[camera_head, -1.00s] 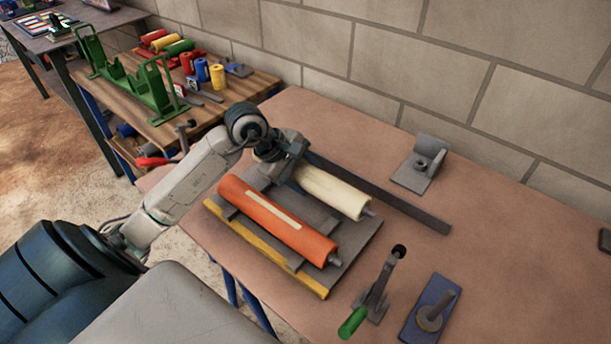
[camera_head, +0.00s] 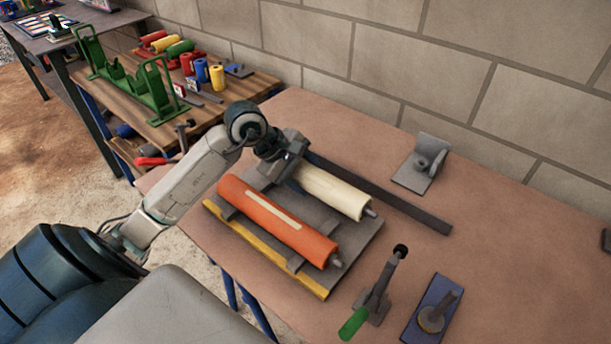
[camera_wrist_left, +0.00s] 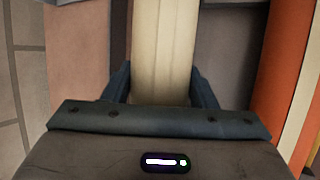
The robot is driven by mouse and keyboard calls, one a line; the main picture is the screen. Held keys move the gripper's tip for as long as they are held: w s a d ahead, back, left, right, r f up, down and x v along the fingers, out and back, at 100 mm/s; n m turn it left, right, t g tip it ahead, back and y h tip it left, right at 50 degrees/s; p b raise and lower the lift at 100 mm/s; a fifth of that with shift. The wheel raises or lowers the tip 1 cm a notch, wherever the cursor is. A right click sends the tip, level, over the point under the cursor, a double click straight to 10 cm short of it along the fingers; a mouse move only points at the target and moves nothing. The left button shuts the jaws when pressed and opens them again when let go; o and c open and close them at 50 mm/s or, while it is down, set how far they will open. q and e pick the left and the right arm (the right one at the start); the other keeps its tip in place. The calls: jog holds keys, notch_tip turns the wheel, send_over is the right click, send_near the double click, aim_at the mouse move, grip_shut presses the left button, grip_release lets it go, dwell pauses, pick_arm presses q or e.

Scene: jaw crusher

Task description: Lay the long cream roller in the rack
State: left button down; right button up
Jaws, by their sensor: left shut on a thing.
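The long cream roller (camera_head: 331,191) lies on a grey plate beside the orange roller, with its metal end pin pointing toward the lower right. My left gripper (camera_head: 285,165) is at its upper-left end and shut on it. In the left wrist view the cream roller (camera_wrist_left: 164,45) runs between the two fingers of my left gripper (camera_wrist_left: 162,92). The roller's gripped end is hidden by the gripper. A green frame with uprights (camera_head: 160,90), which may be the rack, stands on the wooden bench at upper left. My right gripper is not in view.
The orange roller (camera_head: 275,222) lies parallel and close on the grey plate (camera_head: 357,245), which has a yellow front edge. A grey bar (camera_head: 400,202) lies behind. A green-handled clamp (camera_head: 372,300) stands at the front. Coloured cylinders (camera_head: 180,47) crowd the bench behind the green frame.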

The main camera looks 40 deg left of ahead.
pick_arm(q)
jog(key=shift+b, duration=0.35)
dwell(0.6)
dwell(0.5)
jog(key=shift+f+b, duration=1.3)
jog(key=shift+b, duration=0.7)
jog(key=c, duration=0.7)
grip_release()
jog(key=shift+r, duration=0.1)
jog(key=shift+o, duration=1)
jog(key=shift+s, duration=0.1)
jog(key=shift+f, duration=0.25)
jog(key=shift+s+r, duration=0.1)
jog(key=shift+r, duration=0.05)
